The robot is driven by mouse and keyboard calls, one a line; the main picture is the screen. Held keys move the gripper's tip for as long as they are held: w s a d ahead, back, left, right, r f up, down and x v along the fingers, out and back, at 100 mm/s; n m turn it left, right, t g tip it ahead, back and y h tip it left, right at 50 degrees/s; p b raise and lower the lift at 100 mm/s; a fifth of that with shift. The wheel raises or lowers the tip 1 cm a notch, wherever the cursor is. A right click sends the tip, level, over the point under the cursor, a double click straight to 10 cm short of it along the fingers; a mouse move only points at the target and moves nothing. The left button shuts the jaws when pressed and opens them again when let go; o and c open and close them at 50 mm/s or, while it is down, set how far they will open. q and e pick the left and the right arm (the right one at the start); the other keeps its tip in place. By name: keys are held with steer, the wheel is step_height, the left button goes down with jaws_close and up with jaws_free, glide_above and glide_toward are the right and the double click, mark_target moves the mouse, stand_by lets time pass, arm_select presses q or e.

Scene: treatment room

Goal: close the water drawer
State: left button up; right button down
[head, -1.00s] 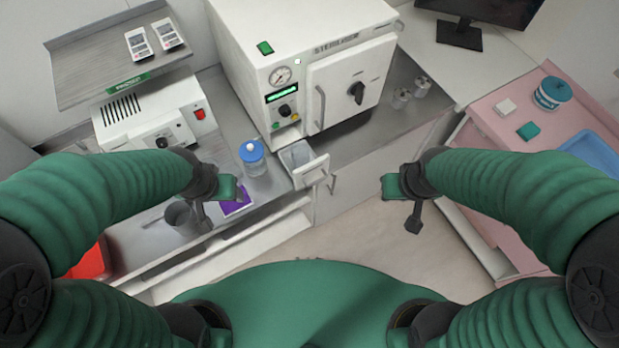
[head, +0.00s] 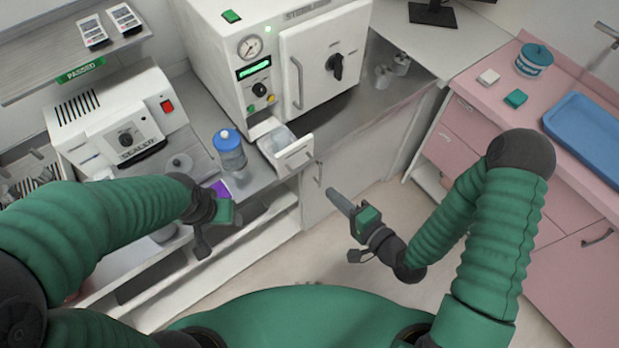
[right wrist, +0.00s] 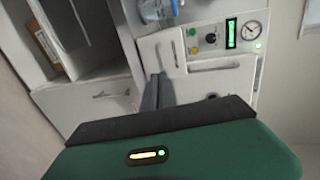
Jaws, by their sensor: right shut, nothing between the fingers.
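The water drawer (head: 292,150) sticks out, open, below the control panel of the white sterilizer (head: 230,60). Its white front has a handle on it, and I see into its tray from above. My right gripper (head: 339,200) is shut and empty. Its fingers point up and left toward the drawer front and appear to be a short way from it. The right wrist view shows the shut fingers (right wrist: 157,91) just below the white drawer front (right wrist: 150,48).
A blue-capped water bottle (head: 229,150) stands on the counter just left of the drawer. A white device (head: 115,120) is farther left. A pink cabinet (head: 480,85) with a blue tray (head: 590,135) stands at right. Open floor lies between cabinet and counter.

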mark_target(277, 133)
steer(key=b+x, duration=0.2)
steer(key=x, duration=0.9)
steer(key=shift+w+b, duration=0.1)
steer(key=shift+b, duration=0.25)
arm_select(q)
steer(key=f, duration=0.4)
steer(key=shift+s+d+f, duration=0.1)
steer(key=shift+d, duration=0.3)
arm_select(e)
steer(key=shift+d, duration=0.25)
steer(key=r+b+x, duration=0.1)
steer(key=x, duration=0.4)
steer(key=r+b+x, duration=0.1)
steer(key=x, duration=0.3)
steer(key=r+b+x, duration=0.1)
steer(key=x, duration=0.4)
steer(key=shift+w+a+r+b, duration=0.1)
steer(key=shift+w+a+b, duration=0.25)
steer(key=shift+w, duration=0.25)
steer(key=shift+w+a+r, duration=0.1)
arm_select(q)
steer(key=f, duration=0.3)
steer(key=shift+s+d+f, duration=0.2)
steer(key=shift+s, duration=0.05)
arm_select(e)
steer(key=shift+r, duration=0.25)
